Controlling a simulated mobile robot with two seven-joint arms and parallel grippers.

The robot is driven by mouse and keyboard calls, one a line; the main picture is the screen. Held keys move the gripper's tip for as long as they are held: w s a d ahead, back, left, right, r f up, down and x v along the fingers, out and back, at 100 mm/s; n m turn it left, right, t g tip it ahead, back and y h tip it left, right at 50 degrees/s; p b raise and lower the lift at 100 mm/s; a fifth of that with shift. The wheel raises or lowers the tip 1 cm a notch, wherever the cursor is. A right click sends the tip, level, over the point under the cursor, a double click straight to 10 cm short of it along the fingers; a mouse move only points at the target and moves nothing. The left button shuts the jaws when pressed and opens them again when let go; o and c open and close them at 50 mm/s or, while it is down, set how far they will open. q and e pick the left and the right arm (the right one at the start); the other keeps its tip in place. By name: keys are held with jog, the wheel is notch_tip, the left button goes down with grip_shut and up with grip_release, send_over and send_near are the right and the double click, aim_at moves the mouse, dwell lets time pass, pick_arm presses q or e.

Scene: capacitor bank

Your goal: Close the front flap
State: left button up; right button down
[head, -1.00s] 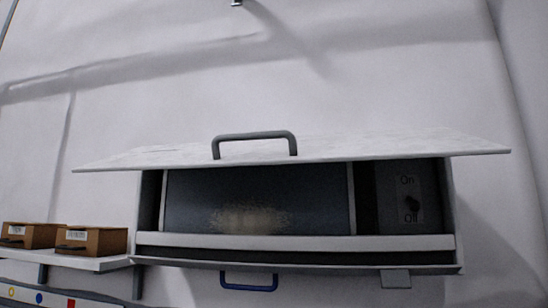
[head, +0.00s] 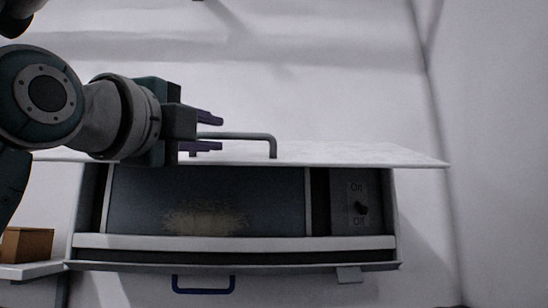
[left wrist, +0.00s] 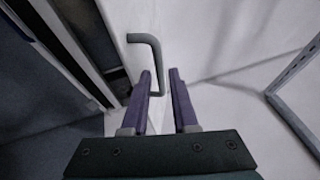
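The front flap (head: 340,152) is a white panel, raised and sticking out roughly level above the open front of a grey box (head: 235,266). A grey bar handle (head: 258,136) stands on it. My left gripper (head: 214,132) reaches in from the left at the handle, its two purple fingers apart, one above and one below the bar. In the left wrist view, the handle (left wrist: 153,48) has its near end between the open fingertips (left wrist: 160,78); I cannot tell whether they touch it. My arm hides the flap's left part. My right gripper is not in view.
Inside the box are a dark panel (head: 207,200) and an On/Off switch (head: 361,207). A blue handle (head: 203,291) hangs below the box. A brown box (head: 27,244) sits on a shelf (head: 28,271) at lower left. The wall at right is clear.

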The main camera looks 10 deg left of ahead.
aim_at(223, 135)
pick_arm(q)
jog(key=shift+x, duration=2.35)
grip_shut()
